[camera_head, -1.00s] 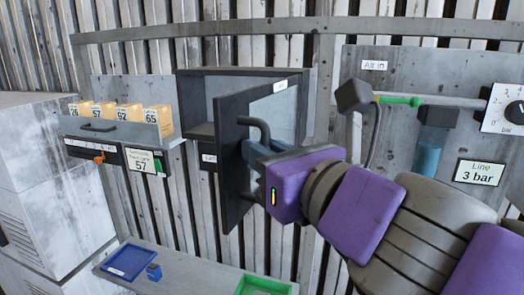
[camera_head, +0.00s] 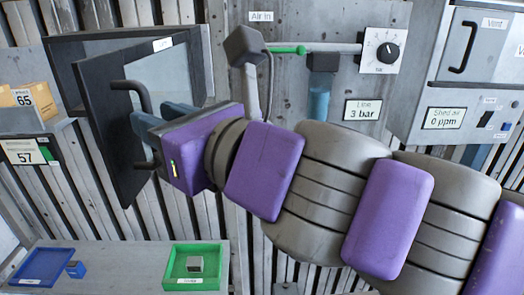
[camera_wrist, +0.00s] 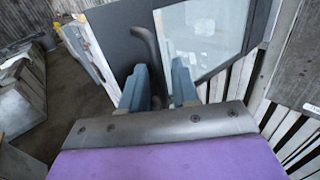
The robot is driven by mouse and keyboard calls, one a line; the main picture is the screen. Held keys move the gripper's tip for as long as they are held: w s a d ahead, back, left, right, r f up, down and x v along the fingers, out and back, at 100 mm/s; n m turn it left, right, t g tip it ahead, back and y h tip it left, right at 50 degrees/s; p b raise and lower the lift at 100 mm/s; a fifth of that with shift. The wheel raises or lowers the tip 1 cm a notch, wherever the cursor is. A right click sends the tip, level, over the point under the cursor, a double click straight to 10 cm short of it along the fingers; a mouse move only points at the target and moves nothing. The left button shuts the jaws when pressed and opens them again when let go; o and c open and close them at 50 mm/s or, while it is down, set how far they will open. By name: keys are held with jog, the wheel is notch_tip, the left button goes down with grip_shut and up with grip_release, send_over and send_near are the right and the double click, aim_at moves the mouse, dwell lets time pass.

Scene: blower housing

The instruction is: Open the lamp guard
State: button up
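The lamp guard (camera_head: 102,130) is a dark hinged door with a pale window pane, swung partly out from its grey box at the left. A dark bar handle (camera_head: 121,86) stands on its free side. My gripper (camera_head: 152,119) is at this handle, its blue fingers apart. A gap shows beside the right finger, so the gripper looks open around the bar. The handle's middle is partly hidden by a finger.
A blue tray (camera_head: 20,281) with a small blue block beside it and a green tray (camera_head: 217,250) with a grey block lie on a bench below. The air line panel (camera_head: 222,50) is right of the guard. My arm crosses the lower right.

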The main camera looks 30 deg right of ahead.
jog(key=v, duration=1.5)
dwell(0.5)
